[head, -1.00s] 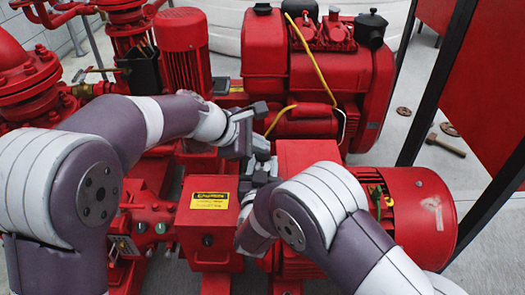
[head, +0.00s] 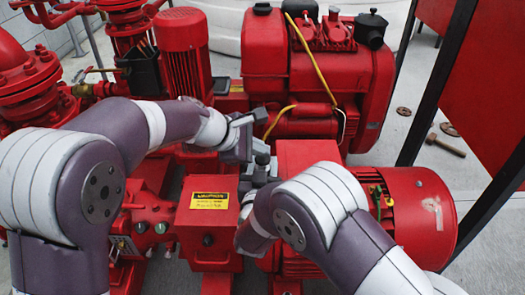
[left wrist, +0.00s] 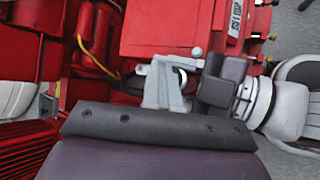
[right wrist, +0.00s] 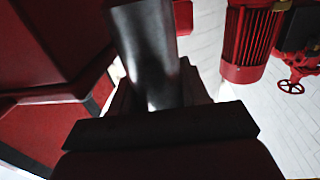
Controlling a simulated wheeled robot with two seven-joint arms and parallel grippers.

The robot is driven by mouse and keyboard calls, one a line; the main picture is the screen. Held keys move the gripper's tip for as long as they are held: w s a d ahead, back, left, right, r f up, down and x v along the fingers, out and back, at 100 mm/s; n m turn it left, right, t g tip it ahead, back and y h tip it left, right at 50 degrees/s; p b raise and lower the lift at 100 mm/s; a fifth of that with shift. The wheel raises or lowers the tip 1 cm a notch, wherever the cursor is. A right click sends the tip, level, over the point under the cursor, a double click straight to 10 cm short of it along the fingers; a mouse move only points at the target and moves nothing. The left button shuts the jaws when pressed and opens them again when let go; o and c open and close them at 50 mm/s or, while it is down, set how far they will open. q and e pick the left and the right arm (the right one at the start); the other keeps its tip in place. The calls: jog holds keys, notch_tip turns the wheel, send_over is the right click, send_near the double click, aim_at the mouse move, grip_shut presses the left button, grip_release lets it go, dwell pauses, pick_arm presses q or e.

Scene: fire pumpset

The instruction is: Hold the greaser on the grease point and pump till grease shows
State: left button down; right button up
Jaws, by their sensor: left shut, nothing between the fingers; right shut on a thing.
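My right gripper (right wrist: 158,95) is shut on a dark, shiny cylindrical body, which looks like the greaser (right wrist: 148,45), in the right wrist view. In the head view that gripper (head: 262,172) is beside the red housing, partly hidden by my right forearm. In the left wrist view my left gripper (left wrist: 165,80) is shut and empty, next to the dark block of the right gripper. I cannot tell whether it touches the greaser. I cannot make out the grease point or any grease.
A red box with a yellow label (head: 210,200) stands left of the grippers. The red engine (head: 315,75) with a yellow cable is behind, and a red motor (head: 415,215) is at right. A hammer (head: 446,145) lies on the floor. Free room between the machines is tight.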

aim_at(259, 159)
pick_arm(q)
jog(key=shift+f, duration=0.4)
dwell(0.3)
jog(key=shift+r, duration=1.85)
notch_tip(259, 159, up, 5)
dwell(0.3)
pick_arm(e)
jog(key=o, duration=1.3)
jog(key=shift+o, duration=0.2)
